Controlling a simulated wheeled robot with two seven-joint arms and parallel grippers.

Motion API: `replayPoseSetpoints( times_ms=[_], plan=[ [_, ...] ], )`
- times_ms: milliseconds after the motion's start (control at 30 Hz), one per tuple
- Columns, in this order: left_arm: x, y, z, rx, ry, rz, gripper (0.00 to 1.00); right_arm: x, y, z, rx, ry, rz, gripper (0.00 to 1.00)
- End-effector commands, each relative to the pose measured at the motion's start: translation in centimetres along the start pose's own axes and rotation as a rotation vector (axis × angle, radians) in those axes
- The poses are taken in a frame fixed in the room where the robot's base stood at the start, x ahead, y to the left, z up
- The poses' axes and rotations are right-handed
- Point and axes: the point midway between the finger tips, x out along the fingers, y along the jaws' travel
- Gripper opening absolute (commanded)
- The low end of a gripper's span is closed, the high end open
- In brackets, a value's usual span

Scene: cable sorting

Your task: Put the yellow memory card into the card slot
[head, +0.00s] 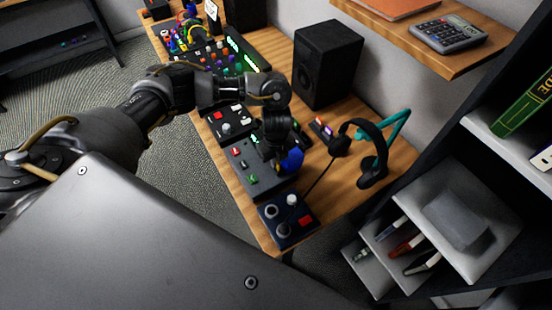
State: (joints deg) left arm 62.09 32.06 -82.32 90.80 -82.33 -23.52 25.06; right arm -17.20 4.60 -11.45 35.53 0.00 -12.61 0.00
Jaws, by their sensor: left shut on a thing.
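My left gripper (270,152) points down over the dark grey panel (262,182) with red and green switches on the wooden desk. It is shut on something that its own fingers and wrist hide. I cannot make out a yellow memory card or the card slot at this size. A blue rounded thing (292,160) shows just right of the fingers; I cannot tell whether it touches them. My right gripper is not in view.
A black panel with knobs (282,229) lies at the desk's near end. A dark headset (372,160) on a teal stand (398,128), small coloured pieces (322,128) and a black speaker (325,65) stand to the right. Shelves (480,260) border the right side.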

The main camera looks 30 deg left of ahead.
Motion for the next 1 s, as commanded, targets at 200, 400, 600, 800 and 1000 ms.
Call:
replayPoseSetpoints(
  times_ms=[200, 400, 600, 800, 1000],
  plan=[
    [0.39, -0.02, -0.01, 0.0, 0.0, 0.0, 0.0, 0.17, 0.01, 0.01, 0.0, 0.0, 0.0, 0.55],
    [0.37, -0.01, -0.01, 0.0, 0.0, 0.0, 0.0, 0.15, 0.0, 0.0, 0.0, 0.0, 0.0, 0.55],
    [0.38, 0.0, -0.01, 0.0, 0.0, 0.0, 0.24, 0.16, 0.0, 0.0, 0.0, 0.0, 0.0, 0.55],
    [0.34, -0.09, -0.01, -0.001, 0.0, -0.003, 0.34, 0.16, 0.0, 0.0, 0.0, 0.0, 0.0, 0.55],
    [0.29, -0.19, -0.02, -0.002, 0.0, -0.005, 0.34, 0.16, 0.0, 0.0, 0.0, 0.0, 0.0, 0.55]
  ],
)
